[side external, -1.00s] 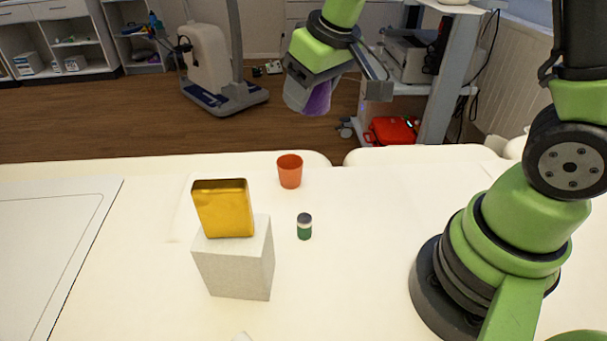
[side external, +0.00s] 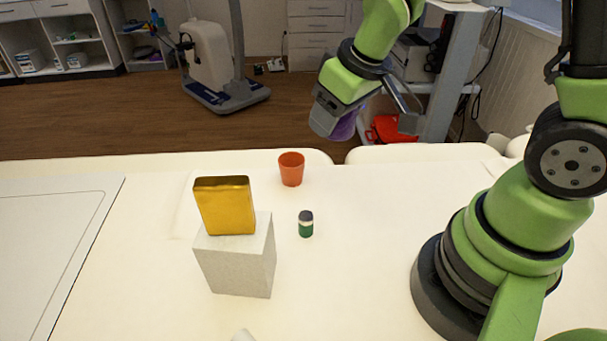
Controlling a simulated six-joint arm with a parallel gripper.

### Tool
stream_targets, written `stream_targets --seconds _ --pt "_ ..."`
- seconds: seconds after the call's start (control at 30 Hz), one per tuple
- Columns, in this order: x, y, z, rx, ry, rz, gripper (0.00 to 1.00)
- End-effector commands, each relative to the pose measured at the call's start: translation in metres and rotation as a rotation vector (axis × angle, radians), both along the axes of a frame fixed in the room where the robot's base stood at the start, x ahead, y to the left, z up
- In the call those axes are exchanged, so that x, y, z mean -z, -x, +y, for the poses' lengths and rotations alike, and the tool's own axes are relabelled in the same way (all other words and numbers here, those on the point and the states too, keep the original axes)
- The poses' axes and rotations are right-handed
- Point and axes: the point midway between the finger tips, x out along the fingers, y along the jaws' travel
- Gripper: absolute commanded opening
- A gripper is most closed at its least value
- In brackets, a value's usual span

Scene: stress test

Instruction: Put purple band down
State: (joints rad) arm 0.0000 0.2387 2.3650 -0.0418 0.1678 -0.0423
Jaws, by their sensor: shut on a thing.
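My gripper (side external: 366,118) is in the upper middle of the side view, raised above the far edge of the white table (side external: 420,230). It is shut on the purple band (side external: 343,127). Only part of the band shows, below and between the gripper parts; its full shape is hidden. The band is in the air and apart from the table.
A gold block (side external: 226,207) stands on a white box (side external: 240,265) at left. An orange cup (side external: 291,169) and a small green jar (side external: 306,224) stand right of it. The table's right middle is clear. A gap splits the table's far edge.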

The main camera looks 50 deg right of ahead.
Motion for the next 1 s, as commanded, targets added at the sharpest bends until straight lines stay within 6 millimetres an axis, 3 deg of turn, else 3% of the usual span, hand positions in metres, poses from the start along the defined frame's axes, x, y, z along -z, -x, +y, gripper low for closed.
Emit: stream_targets --seconds 0.23,0.37,0.6,0.7,0.83,1.0 --pt "0.001 -0.004 0.002 -0.009 0.000 0.000 0.31" --pt "0.006 -0.025 0.015 -0.056 0.000 0.001 0.31" --pt "0.034 -0.087 0.076 -0.227 0.002 0.004 0.31" --pt "0.048 -0.105 0.103 -0.294 0.002 0.003 0.31" --pt "0.063 -0.119 0.131 -0.357 0.001 0.002 0.31" --pt "0.079 -0.125 0.147 -0.392 0.000 0.004 0.31"
